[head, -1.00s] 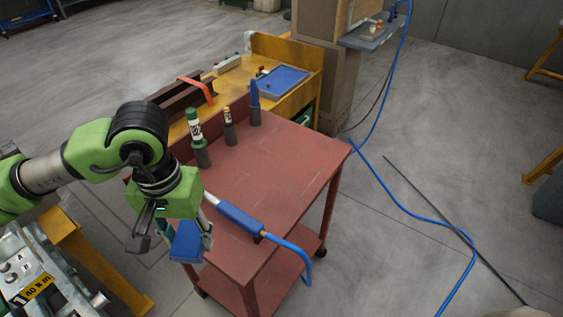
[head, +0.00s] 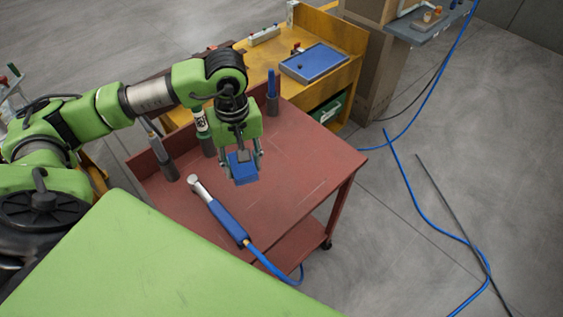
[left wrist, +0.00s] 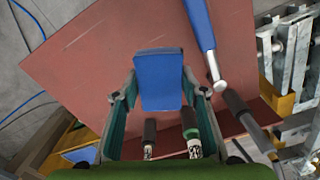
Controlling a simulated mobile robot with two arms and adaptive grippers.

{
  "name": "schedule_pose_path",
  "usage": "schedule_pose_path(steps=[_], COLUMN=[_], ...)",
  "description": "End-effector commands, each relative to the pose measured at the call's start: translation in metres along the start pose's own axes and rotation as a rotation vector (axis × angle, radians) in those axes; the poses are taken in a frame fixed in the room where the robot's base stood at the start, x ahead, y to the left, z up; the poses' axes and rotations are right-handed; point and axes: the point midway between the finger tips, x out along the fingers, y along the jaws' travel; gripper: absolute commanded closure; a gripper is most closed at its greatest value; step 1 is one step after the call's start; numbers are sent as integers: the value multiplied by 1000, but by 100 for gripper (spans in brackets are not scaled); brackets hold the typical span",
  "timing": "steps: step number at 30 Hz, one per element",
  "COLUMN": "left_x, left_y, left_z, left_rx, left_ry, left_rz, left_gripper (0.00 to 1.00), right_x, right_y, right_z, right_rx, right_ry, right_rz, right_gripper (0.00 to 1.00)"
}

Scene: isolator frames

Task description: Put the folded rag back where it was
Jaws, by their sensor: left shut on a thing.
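The folded rag (head: 243,170) is a small blue block-like pad. My left gripper (head: 242,165) is shut on it and holds it over the red cart top (head: 310,165), seemingly a little above the surface. In the left wrist view the rag (left wrist: 158,75) sits between the two fingers of my left gripper (left wrist: 158,88), with the red top (left wrist: 95,65) behind it. My right gripper is not in view.
A blue-handled tool (head: 228,221) with a hose lies on the cart near the rag. Upright holders with a blue marker (head: 272,90) and a green-white marker (head: 201,122) stand along the back edge. The cart's right side is clear. A yellow bench (head: 345,70) stands behind.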

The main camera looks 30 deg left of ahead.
Motion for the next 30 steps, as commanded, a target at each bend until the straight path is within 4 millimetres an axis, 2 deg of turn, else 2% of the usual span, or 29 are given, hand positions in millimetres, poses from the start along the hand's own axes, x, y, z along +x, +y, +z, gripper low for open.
schedule_pose_path(steps=[2, 5, 11, 12, 15, 25, 30], left_x=[7, 19, 42, 56, 74, 94, 119], left_y=[15, 37, 80, 85, 98, 116, 119], left_z=[-6, -16, -38, -41, -48, -59, -60], left_rx=[-4, -2, -1, 0, 0, 0, 1], left_ry=[-2, -3, -3, -3, -2, 0, -3], left_rz=[3, 5, 3, 1, 2, 2, 0], left_gripper=[81, 81, 81, 81, 81, 81, 81], right_x=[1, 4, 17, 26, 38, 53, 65], right_y=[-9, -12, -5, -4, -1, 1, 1], right_z=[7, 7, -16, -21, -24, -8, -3], right_rx=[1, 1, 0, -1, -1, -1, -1], right_ry=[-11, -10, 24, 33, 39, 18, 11], right_rz=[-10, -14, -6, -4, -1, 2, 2], right_gripper=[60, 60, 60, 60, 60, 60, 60])
